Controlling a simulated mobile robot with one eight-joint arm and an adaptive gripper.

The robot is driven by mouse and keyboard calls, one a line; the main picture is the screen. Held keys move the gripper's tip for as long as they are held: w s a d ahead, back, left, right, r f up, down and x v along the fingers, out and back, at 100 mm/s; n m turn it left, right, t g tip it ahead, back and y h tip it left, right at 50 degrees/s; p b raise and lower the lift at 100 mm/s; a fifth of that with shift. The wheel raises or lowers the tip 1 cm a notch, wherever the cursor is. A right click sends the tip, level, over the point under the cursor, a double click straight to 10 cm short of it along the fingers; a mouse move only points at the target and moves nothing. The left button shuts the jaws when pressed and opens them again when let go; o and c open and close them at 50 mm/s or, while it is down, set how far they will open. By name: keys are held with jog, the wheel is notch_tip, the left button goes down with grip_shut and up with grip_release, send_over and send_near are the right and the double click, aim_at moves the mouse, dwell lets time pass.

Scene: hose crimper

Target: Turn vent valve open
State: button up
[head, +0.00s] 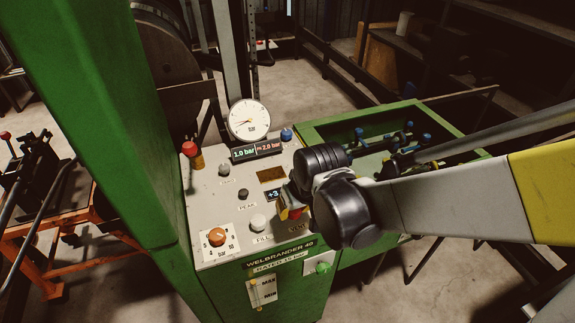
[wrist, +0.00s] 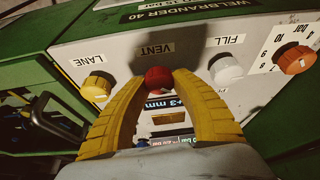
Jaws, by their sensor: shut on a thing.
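The vent valve is a red knob (wrist: 158,79) beside the VENT label (wrist: 154,48) on the pale panel in the wrist view. My gripper (wrist: 158,84) has its two yellow fingers closed around the sides of this knob. In the head view my gripper (head: 291,212) reaches down to the panel's front right, and my dark wrist hides most of the knob. A round white gauge (head: 249,120) stands at the back of the panel. Its needle points to the left, low on the scale. The display (head: 257,151) below it reads 1.0 bar and 2.0 bar.
A white FILL knob (wrist: 225,70) and a yellow LANE knob (wrist: 95,88) flank the vent knob closely. An orange dial (head: 217,237) sits at the panel's front left. A green bin (head: 340,128) adjoins on the right, and a tall green column (head: 110,120) on the left.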

jog(key=m+h, duration=0.1)
jog(key=m, duration=0.3)
jog(key=shift+m+h, duration=0.3)
jog(key=shift+h, duration=0.1)
jog(key=m, duration=0.2)
jog(key=m+h, duration=0.1)
jog(key=m, duration=0.1)
jog(key=shift+m+g+h, duration=0.3)
jog(key=shift+m, duration=0.1)
jog(key=o, duration=1.2)
jog(key=shift+r, duration=0.1)
jog(key=v, duration=1.1)
jog(key=shift+s+a+r, duration=0.2)
jog(key=shift+r, duration=0.15)
